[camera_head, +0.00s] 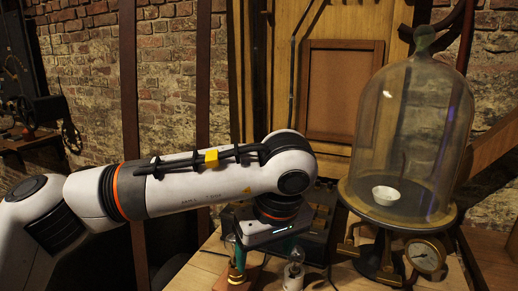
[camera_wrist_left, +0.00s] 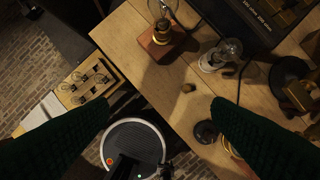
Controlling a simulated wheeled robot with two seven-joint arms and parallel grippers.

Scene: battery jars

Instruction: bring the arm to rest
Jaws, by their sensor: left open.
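My left arm (camera_head: 215,180) reaches in from the left in the head view, with its wrist bent down over the wooden table (camera_head: 205,275). My left gripper (camera_head: 264,256) points down over the table, partly hidden by its own wrist. In the left wrist view, its two dark green fingers (camera_wrist_left: 162,122) stand wide apart with nothing held between them. My right gripper is in neither view.
A glass bell jar (camera_head: 410,130) covers a small white bowl (camera_head: 386,195) at the right. A pressure gauge (camera_head: 425,256) sits below it. Near the gripper stand a bulb on a wooden block (camera_wrist_left: 160,40) and a clear bulb (camera_wrist_left: 222,54). A dark box (camera_wrist_left: 250,20) lies behind.

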